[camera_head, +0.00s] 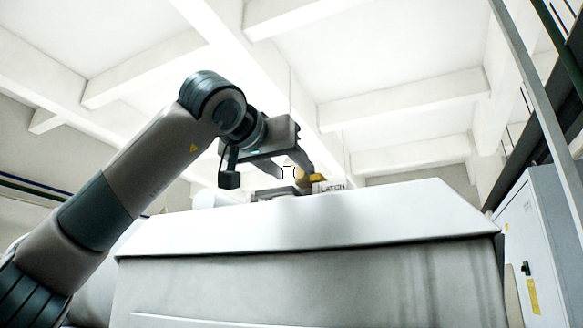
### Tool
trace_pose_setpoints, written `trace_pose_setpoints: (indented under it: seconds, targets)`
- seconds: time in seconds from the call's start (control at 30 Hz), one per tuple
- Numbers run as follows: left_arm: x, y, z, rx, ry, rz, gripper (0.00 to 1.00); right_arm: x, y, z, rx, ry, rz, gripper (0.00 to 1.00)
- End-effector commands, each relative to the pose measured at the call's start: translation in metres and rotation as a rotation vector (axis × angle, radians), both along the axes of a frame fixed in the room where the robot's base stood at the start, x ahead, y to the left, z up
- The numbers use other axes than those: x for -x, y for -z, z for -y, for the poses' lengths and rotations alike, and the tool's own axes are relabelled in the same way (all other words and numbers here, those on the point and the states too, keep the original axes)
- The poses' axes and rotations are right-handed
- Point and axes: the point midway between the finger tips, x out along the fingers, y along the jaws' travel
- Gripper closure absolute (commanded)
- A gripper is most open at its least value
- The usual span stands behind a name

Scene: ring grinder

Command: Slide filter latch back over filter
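The latch (331,187) shows as a small pale piece with the word "LATCH", on top of the white machine housing (310,222). A yellow part (312,177) sits right beside it. My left gripper (290,174) is just above the housing top, to the left of the latch. Its two fingers are apart, and the right finger is close to the yellow part. I cannot tell whether they touch. The filter cannot be made out from this low angle. My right gripper is not in view.
A dark low part (272,193) lies on the housing top below my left gripper. The housing's sloped front edge rises between the camera and the latch. A light grey cabinet (545,245) stands at the right. The air above the housing is clear right of the gripper.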

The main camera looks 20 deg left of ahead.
Motion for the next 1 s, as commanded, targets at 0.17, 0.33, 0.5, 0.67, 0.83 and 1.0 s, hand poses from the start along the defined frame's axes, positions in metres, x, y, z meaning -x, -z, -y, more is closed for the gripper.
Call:
trace_pose_setpoints:
  seconds: [0.17, 0.33, 0.5, 0.67, 0.83, 1.0]
  targets:
    - [0.002, 0.001, 0.001, -0.001, 0.001, 0.000, 0.57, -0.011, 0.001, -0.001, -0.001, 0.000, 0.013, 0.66]
    - [0.014, 0.002, 0.000, -0.001, 0.001, 0.001, 0.57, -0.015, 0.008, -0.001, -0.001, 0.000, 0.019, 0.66]
    - [0.037, 0.003, -0.001, -0.001, 0.001, 0.002, 0.57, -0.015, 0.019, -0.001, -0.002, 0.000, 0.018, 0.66]
    - [0.068, 0.004, -0.002, 0.000, 0.002, 0.004, 0.57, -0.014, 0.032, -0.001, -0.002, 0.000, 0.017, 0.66]
    - [0.103, 0.004, -0.005, 0.000, 0.000, 0.003, 0.57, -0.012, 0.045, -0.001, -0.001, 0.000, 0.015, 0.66]
    - [0.136, 0.003, -0.006, 0.001, 0.001, 0.004, 0.57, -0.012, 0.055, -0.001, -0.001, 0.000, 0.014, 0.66]
